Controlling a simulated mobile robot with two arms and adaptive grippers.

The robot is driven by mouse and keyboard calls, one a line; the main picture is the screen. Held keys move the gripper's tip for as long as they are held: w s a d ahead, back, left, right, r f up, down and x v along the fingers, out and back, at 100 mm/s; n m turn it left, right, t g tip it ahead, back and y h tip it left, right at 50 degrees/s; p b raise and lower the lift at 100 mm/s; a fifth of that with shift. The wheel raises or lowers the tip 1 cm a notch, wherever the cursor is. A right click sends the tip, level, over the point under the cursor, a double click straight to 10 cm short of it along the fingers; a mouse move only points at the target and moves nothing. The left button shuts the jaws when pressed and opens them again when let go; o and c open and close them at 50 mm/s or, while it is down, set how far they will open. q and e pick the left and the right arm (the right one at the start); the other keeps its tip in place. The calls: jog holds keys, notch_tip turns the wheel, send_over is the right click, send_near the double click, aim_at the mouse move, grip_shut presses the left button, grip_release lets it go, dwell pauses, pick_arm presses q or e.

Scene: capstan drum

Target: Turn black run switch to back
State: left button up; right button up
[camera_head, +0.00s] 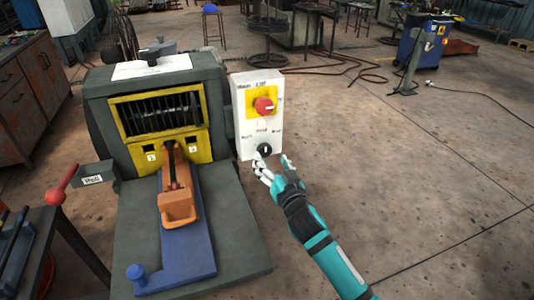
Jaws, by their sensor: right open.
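The black run switch (264,150) is a small round knob with a pale mark, low on the white control box (246,137). The box stands at the right side of the dark grey capstan machine (100,108). Above the switch, a red knob (264,106) sits on a yellow plate. My right gripper (270,165) is open, just below and in front of the black switch, with a finger on either side; I cannot tell if it touches. Small lettering around the switch is too blurred to read surely. My left gripper is not in view.
The machine has a yellow-framed drum window (160,93), an orange part (178,209) on a blue slide (190,250), and a red-knobbed lever (56,195) at left. Rusty cabinets (30,85) stand far left.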

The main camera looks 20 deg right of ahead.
aim_at(265, 152)
jog(key=shift+w+a, duration=0.1)
jog(key=shift+w, duration=1.95)
jog(key=shift+c, duration=0.5)
jog(key=c, duration=1.1)
jog(key=shift+o, duration=0.2)
jog(key=shift+n, duration=0.4)
jog(key=n+p, duration=0.1)
jog(key=n, duration=0.3)
jog(key=shift+p, duration=0.35)
jog(key=n+p, duration=0.1)
jog(key=n, duration=0.4)
